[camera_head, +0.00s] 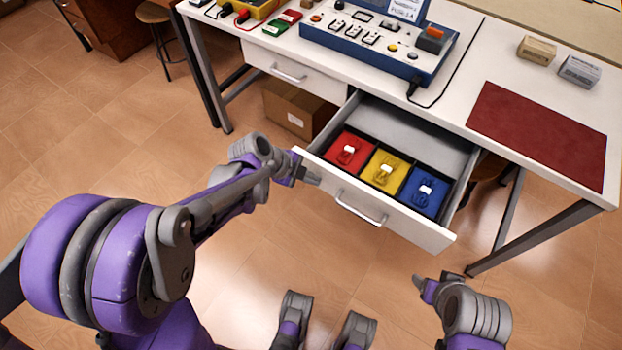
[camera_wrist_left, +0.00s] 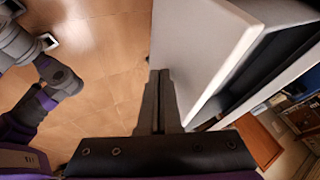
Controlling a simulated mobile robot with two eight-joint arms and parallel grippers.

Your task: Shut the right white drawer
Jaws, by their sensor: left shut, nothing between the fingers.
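The right white drawer (camera_head: 385,205) stands pulled out from under the table. Its front panel has a silver bar handle (camera_head: 361,208), and red, yellow and blue sections with small items show inside. My left gripper (camera_head: 314,179) is shut and empty at the front face of the drawer, near its left end. In the left wrist view the shut fingers (camera_wrist_left: 158,100) are beside the white drawer front (camera_wrist_left: 200,55); whether they touch it I cannot tell. My right gripper (camera_head: 424,284) is low, in front of the drawer's right end and apart from it; its fingers are unclear.
The left drawer (camera_head: 290,72) is shut. A cardboard box (camera_head: 297,108) stands on the floor beneath it. The white table (camera_head: 462,92) carries a blue electrical panel (camera_head: 378,40) and a dark red mat (camera_head: 540,133). The table's right leg (camera_head: 535,238) stands right of the open drawer.

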